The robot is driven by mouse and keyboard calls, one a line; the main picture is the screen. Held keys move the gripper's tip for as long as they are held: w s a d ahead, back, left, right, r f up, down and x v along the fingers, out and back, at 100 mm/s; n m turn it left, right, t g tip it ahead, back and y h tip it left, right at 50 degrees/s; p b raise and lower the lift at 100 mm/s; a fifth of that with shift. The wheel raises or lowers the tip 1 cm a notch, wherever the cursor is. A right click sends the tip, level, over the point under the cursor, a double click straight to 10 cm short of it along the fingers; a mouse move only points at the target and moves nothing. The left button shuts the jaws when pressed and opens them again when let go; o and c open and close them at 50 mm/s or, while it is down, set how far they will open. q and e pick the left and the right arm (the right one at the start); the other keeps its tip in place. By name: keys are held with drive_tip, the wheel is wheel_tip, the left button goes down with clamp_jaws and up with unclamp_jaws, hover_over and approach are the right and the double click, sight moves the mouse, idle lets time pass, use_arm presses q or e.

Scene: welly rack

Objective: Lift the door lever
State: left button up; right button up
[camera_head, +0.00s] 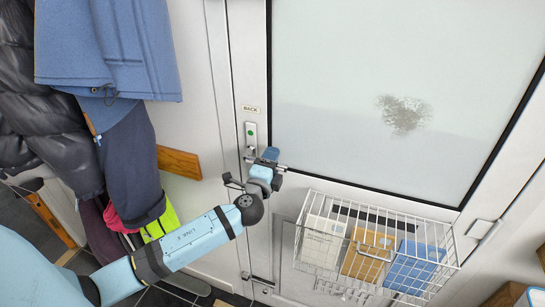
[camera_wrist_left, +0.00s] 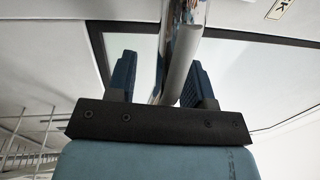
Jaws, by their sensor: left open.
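The white door (camera_head: 234,70) has a large frosted glass pane. A metal lock plate with a green mark (camera_head: 251,131) sits on its left edge strip, under a "BACK" label. The metal door lever (camera_head: 281,168) is just below the plate, mostly hidden by my left gripper (camera_head: 268,156). In the left wrist view the lever (camera_wrist_left: 181,62) runs between the two blue fingers of my open left gripper (camera_wrist_left: 160,78). It lies nearer the right finger; I cannot tell whether they touch. My right gripper is not in view.
A white wire basket (camera_head: 304,204) with envelopes and a blue packet hangs on the door, right of and below my gripper. Coats (camera_head: 105,45) hang at the left. A wooden rail (camera_head: 180,162) is on the wall behind my left arm. A door pull (camera_head: 483,229) shows at lower right.

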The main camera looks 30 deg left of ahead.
use_arm(q)
drive_tip(key=shift+w, duration=0.25)
clamp_jaws()
